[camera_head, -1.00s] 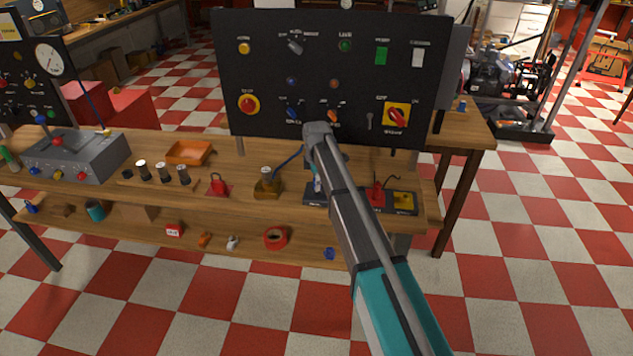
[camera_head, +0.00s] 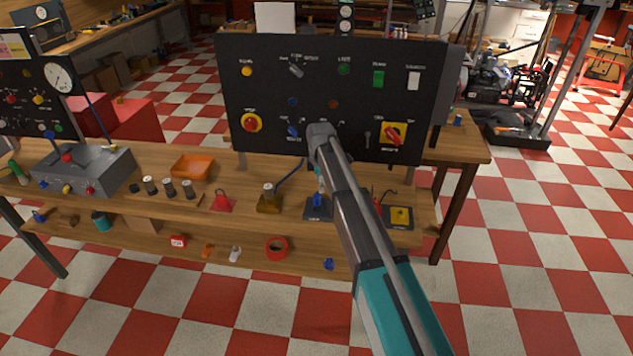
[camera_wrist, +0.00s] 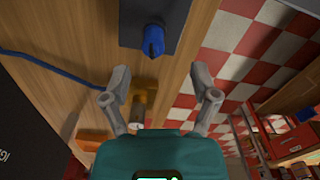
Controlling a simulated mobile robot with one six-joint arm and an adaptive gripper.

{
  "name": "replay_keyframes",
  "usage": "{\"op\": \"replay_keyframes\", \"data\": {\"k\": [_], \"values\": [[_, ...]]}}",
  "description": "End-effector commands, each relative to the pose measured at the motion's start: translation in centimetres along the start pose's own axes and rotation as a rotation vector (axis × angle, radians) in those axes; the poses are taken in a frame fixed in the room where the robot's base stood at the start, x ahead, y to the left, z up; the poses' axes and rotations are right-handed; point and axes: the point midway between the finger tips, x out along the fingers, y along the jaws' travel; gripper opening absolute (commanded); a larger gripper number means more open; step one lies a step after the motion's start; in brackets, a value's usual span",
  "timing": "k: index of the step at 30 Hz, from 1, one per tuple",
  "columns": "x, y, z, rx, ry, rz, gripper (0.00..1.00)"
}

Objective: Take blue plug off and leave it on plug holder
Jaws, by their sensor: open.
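The blue plug (camera_head: 318,201) stands on a dark square plate (camera_head: 312,214) on the bench, just left of my arm in the head view. In the wrist view the blue plug (camera_wrist: 153,40) is at the top middle on its dark plate (camera_wrist: 182,12), ahead of my fingertips and apart from them. My gripper (camera_wrist: 160,76) is open, with nothing between its fingers. In the head view my arm mostly hides it. A brass-coloured block (camera_head: 268,203) with a blue cable is left of the plug. I cannot tell which part is the plug holder.
A black control panel (camera_head: 330,75) stands upright behind the plug. A dark plate with a yellow square (camera_head: 400,215) is to the right, beside my arm. A red padlock-like piece (camera_head: 221,201) and an orange tray (camera_head: 192,166) are further left. A lower shelf holds loose items.

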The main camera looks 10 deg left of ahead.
Motion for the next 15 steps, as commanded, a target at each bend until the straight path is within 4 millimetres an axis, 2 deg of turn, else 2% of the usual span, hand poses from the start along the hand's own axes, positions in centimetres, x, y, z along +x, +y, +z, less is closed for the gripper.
{"op": "replay_keyframes", "data": {"k": [1,15], "values": [[-0.1,-0.8,0.7,0.002,0.0,0.0,0.77],[-1.2,-5.1,5.6,0.002,0.0,0.0,0.77]]}}
